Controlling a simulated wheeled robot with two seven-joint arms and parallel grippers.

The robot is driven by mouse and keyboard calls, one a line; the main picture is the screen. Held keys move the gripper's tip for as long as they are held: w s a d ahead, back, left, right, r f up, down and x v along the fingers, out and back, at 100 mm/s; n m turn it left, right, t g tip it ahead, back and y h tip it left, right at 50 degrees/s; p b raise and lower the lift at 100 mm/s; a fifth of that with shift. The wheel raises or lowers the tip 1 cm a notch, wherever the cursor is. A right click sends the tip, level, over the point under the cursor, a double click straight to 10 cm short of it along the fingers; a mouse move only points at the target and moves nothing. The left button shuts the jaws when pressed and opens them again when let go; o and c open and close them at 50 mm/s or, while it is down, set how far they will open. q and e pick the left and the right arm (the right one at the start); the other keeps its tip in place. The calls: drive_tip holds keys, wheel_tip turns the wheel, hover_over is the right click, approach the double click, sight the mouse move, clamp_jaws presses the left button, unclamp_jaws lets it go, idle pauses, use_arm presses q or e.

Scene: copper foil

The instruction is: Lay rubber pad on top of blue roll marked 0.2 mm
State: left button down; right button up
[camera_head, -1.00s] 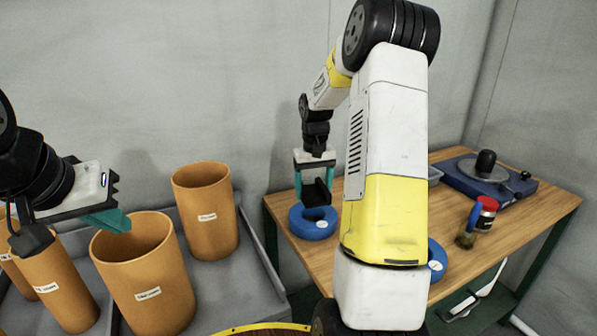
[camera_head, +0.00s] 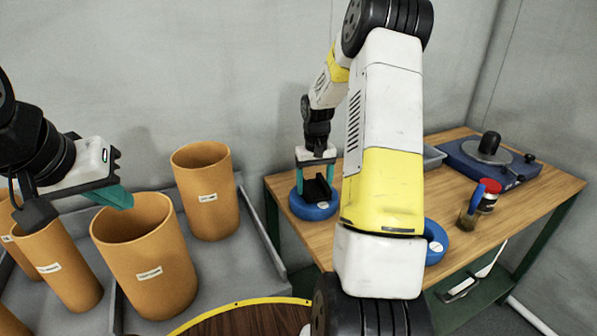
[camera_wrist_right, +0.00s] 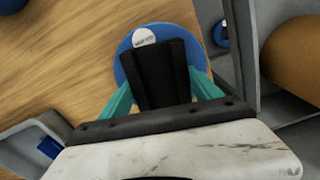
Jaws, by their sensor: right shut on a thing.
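A black rubber pad (camera_head: 318,189) is held between the teal fingers of my right gripper (camera_head: 316,177). It is over a blue roll (camera_head: 313,210) at the left end of the wooden table; I cannot tell whether they touch. In the right wrist view the pad (camera_wrist_right: 160,72) covers much of the blue roll (camera_wrist_right: 124,62), whose white label (camera_wrist_right: 144,37) shows but is unreadable. A second blue roll (camera_head: 436,246) stands at the table's front, partly hidden by my right arm. My left gripper (camera_head: 112,197) hangs beside the orange bins, its jaw gap unclear.
Orange bins (camera_head: 150,270) stand on a grey surface at left. A round yellow-rimmed top (camera_head: 240,305) is in front.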

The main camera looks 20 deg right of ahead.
drive_tip(key=shift+f, duration=0.4)
idle(0.5)
drive_tip(key=o, duration=1.6)
drive_tip(key=shift+r, duration=0.15)
